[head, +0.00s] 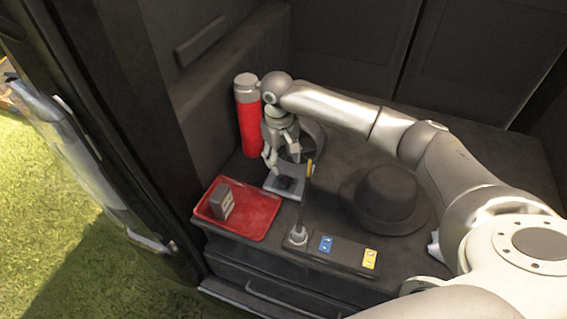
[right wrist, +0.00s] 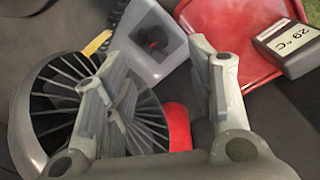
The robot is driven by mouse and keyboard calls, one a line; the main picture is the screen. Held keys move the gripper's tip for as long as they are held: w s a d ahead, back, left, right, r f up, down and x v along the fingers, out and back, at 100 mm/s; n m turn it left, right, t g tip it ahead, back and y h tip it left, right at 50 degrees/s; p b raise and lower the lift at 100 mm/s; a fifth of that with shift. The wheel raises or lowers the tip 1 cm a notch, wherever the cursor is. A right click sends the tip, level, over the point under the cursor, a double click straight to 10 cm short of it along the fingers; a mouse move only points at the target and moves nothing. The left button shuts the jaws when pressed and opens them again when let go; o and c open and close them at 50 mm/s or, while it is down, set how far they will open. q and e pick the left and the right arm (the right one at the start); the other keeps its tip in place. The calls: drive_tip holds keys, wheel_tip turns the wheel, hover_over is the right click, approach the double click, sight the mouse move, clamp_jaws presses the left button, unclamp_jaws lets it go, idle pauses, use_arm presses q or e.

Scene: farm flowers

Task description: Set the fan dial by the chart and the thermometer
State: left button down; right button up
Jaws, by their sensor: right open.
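The fan is mostly hidden in the head view. My right gripper (head: 280,157) is open and empty above the box; in the right wrist view its fingers (right wrist: 163,50) stand either side of the box. The dial's setting is not readable. The grey thermometer (head: 222,202) sits in the red tray and reads 29 °C in the right wrist view (right wrist: 284,42). No readable chart shows. My left gripper is not in view.
The red tray (head: 262,222) is at the front left. A red bottle (head: 248,125) stands behind the gripper. A dark hat (head: 388,196) lies to the right.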

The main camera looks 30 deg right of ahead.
hover_over(285, 181)
drive_tip(key=f, duration=0.6)
drive_tip(key=shift+s+a, duration=0.1)
drive_tip(key=shift+a, duration=0.1)
wheel_tip(285, 181, down, 3)
drive_tip(key=shift+d+r, duration=0.1)
drive_tip(key=shift+f, duration=0.8)
drive_tip(key=shift+c, duration=0.2)
drive_tip(key=c, duration=1)
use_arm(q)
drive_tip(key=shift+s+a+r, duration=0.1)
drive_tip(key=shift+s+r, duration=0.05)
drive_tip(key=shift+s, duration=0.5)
